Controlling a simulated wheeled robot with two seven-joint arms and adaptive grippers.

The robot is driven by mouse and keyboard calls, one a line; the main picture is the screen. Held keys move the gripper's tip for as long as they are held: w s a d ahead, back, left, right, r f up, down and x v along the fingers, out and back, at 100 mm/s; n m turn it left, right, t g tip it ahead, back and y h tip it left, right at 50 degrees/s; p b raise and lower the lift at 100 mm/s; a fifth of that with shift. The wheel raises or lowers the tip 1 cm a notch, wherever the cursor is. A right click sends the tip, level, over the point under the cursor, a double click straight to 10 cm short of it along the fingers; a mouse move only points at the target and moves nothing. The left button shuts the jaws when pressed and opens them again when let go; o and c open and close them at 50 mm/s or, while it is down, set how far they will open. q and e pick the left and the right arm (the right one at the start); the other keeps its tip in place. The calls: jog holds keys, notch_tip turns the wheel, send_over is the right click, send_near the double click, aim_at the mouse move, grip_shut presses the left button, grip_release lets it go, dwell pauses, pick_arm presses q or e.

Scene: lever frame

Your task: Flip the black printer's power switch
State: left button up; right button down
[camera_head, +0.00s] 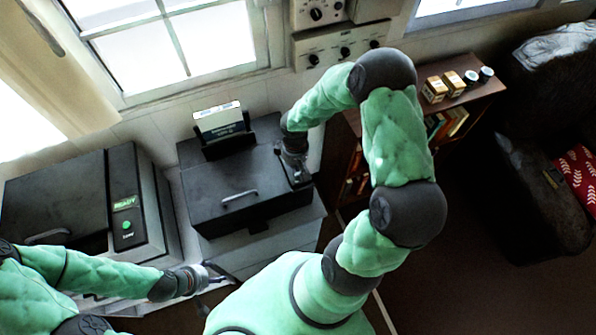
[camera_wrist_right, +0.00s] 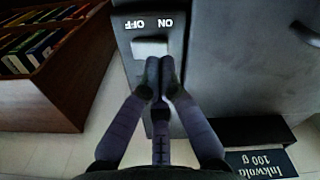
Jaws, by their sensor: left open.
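The black printer (camera_head: 225,178) stands in the middle of the counter in the head view, with a handle on its front and a labelled paper pack in its rear feeder. In the right wrist view its power switch is a pale rocker (camera_wrist_right: 150,48) on a dark panel, beside upside-down "OFF" and "ON" marks, OFF at left and ON at right. My right gripper (camera_wrist_right: 160,72) is shut and empty, its fingertips close to the rocker's near edge; I cannot tell whether they touch. The rocker's lean is unclear. My left gripper (camera_head: 207,279) is open and empty, in front of the counter.
Another dark machine (camera_head: 60,195) with a green READY display (camera_head: 125,203) and green button stands at left. A bookshelf (camera_head: 465,95) with small boxes and jars is close on the right. Control boxes (camera_head: 340,45) hang on the wall behind.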

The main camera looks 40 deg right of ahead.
jog(key=shift+f+b, duration=1.15)
jog(key=shift+f, duration=0.05)
dwell(0.7)
jog(key=shift+r, duration=0.1)
jog(key=shift+r+p, duration=2.4)
jog(key=shift+r, duration=1.05)
